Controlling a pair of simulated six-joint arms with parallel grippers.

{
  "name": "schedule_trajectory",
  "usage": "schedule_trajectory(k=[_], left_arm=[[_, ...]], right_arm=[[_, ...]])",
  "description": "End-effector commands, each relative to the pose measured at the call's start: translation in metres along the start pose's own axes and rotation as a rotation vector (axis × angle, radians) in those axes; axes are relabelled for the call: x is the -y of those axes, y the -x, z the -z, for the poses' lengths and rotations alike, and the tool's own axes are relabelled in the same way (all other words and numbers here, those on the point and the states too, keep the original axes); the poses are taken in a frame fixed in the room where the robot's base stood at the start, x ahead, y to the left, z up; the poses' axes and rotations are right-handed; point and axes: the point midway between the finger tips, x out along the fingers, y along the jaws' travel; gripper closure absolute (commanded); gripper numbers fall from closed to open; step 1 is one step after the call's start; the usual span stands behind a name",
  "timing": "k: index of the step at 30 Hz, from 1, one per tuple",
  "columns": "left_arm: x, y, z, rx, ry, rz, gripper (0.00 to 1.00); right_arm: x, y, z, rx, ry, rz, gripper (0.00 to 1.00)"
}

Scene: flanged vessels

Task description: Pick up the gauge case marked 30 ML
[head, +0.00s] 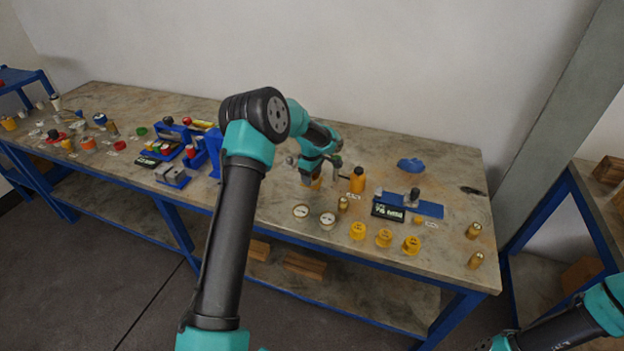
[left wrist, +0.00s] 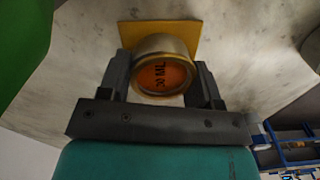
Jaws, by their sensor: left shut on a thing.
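The gauge case marked 30 ML (left wrist: 160,78) is a short round metal case with an orange face, and its black lettering reads sideways in the left wrist view. My left gripper (left wrist: 163,66) is shut on it, one dark finger on each side. A yellow-brown square plate (left wrist: 160,30) shows behind the case; I cannot tell whether it is joined to it. In the head view my left gripper (head: 312,178) is over the middle of the bench, with a bit of orange at its jaws. My right gripper is out of view.
The bench (head: 450,170) holds an orange bottle (head: 357,180), two round white-faced cases (head: 314,216), several yellow caps (head: 384,238), a black sign (head: 387,212), a blue bar (head: 425,207) and small brass pieces (head: 474,230). Blue holders and small parts crowd the left. The back right is fairly clear.

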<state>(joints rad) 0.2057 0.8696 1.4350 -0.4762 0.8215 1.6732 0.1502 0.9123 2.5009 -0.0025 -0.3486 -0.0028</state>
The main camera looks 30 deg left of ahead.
Motion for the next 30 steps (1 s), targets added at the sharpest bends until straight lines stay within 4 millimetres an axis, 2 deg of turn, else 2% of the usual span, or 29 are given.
schedule_trajectory(k=[3, 14, 23, 30], left_arm=[[0.0, 0.0, 0.0, 0.0, 0.0, -0.001, 0.71], [0.0, 0.005, 0.0, -0.001, 0.0, -0.001, 0.71], [-0.001, 0.036, 0.0, -0.001, 0.0, -0.003, 0.71], [0.022, 0.039, -0.014, 0.0, -0.002, 0.001, 0.71]], right_arm=[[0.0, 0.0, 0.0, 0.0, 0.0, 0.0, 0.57], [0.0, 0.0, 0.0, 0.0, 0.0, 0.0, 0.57], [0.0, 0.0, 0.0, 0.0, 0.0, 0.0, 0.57], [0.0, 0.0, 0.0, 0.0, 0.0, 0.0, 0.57]])
